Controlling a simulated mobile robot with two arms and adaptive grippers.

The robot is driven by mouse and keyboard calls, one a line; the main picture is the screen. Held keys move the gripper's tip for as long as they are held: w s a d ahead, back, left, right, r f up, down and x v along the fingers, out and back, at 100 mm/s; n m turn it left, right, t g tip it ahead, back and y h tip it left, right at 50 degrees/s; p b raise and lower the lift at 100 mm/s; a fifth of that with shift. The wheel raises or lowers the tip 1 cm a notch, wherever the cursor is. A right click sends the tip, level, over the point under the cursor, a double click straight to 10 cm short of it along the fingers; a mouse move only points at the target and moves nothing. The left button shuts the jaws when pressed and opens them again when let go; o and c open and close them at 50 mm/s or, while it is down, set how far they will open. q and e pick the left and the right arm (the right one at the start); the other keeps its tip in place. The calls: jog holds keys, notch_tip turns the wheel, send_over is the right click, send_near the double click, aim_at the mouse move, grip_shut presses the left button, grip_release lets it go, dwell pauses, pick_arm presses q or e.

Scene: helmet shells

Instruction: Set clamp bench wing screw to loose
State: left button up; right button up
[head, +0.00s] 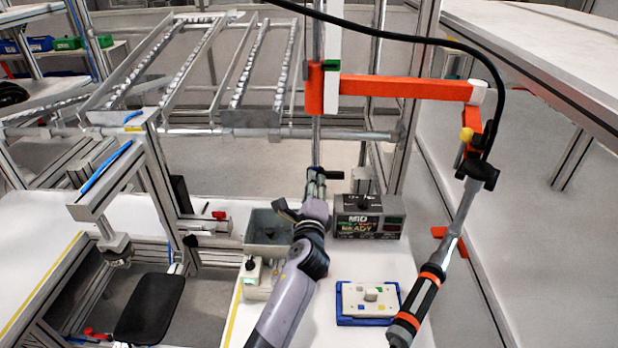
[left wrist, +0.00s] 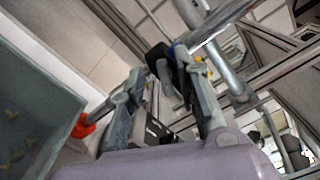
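My left gripper (head: 318,180) reaches up from the bottom middle in the head view, its fingertips at the upright metal pole (head: 316,146). In the left wrist view the two fingers (left wrist: 162,72) stand apart, so it is open. A small dark part (left wrist: 159,58) shows between or just beyond the fingertips, beside a metal rod (left wrist: 218,22). I cannot tell whether it is the wing screw or whether the fingers touch it. My right gripper is not in view.
A grey bin (head: 265,224) stands left of my wrist, a MID READY box (head: 368,217) to the right. A blue tray with a white part (head: 371,296) lies in front. A hanging orange-banded tool (head: 428,290) and orange beam (head: 405,88) are at right.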

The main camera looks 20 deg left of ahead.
pick_arm(q)
jog(key=shift+d+r, duration=0.15)
jog(key=shift+r, duration=0.05)
grip_shut()
dwell(0.3)
